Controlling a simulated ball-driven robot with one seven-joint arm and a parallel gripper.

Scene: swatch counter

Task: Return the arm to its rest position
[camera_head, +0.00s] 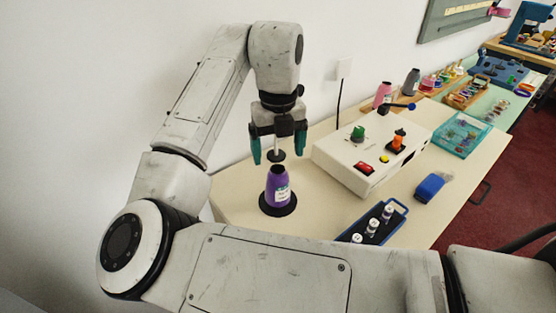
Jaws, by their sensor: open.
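My arm reaches up and over from the lower right to the back of the counter, bent at the elbow. My gripper (270,150) points down with its two teal fingers spread apart. It is empty. A purple thread cone (276,185) with a pale label stands upright below it on a round black base (279,209). A thin rod with a dark disc (276,156) shows between the fingers, above the cone. I cannot tell whether a finger touches the rod.
A white box (371,150) with green and orange knobs stands right of the gripper. A blue tray (393,225) with several white-topped vials is in front. The wall is close behind my arm.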

